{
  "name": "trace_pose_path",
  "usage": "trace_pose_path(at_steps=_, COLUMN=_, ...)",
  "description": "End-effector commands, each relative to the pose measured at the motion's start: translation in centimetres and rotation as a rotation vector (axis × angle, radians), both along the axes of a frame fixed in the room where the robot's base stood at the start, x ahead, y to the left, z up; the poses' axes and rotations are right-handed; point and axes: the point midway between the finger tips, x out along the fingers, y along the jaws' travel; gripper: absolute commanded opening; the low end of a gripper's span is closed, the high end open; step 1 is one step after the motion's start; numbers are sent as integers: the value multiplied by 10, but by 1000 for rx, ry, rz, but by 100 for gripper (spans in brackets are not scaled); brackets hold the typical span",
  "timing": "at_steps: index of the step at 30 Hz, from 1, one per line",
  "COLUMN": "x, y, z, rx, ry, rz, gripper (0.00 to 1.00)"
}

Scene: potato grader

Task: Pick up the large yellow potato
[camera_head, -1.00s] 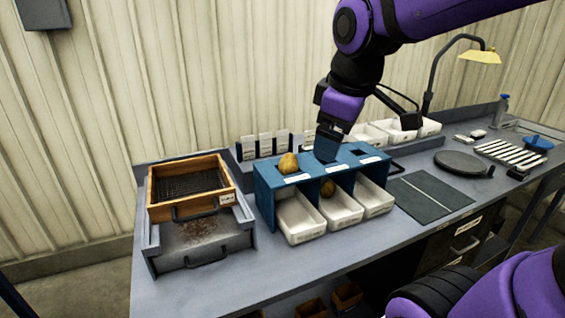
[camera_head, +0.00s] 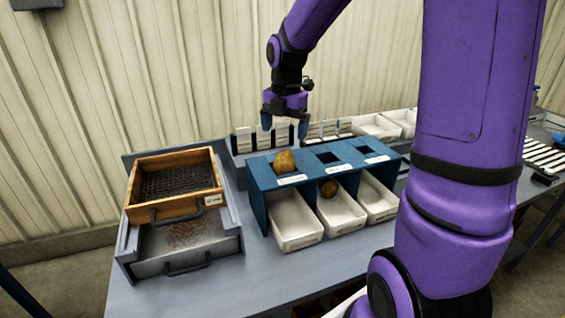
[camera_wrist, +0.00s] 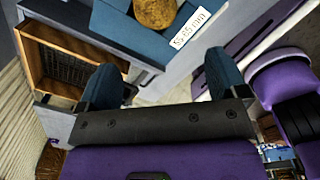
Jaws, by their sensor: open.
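A large yellow-brown potato (camera_head: 285,162) sits on top of the blue grading stand (camera_head: 262,187), at its left opening. It also shows at the top edge of the wrist view (camera_wrist: 155,12), partly cut off. My gripper (camera_head: 284,126) is open and empty, fingers pointing down, above and a little behind this potato in the head view. In the wrist view its two blue fingers (camera_wrist: 163,80) are spread apart, with the potato beyond the fingertips, not between them. A second, darker potato (camera_head: 328,188) lies in the middle white bin under the stand.
A wooden sieve box (camera_head: 172,212) stands on a grey drawer unit (camera_head: 190,262) at the left. White bins (camera_head: 292,222) sit under the stand. White cards (camera_head: 243,139) stand behind it. My purple arm hides part of the bench at the right.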

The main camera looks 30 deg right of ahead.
Motion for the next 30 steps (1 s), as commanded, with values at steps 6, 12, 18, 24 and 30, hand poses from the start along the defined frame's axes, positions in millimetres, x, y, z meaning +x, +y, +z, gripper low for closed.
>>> trace_pose_path(at_steps=6, x=1, y=1, z=-33, rx=0, ry=4, rz=0, gripper=91)
trace_pose_path(at_steps=12, x=1, y=1, z=-48, rx=0, ry=1, rz=-1, gripper=91)
trace_pose_path(at_steps=18, x=6, y=0, z=-68, rx=1, ry=4, rz=-1, gripper=91)
trace_pose_path(at_steps=24, x=10, y=-2, z=-93, rx=0, ry=4, rz=-2, gripper=91)
trace_pose_path(at_steps=30, x=10, y=-1, z=-101, rx=0, ry=0, rz=-2, gripper=91)
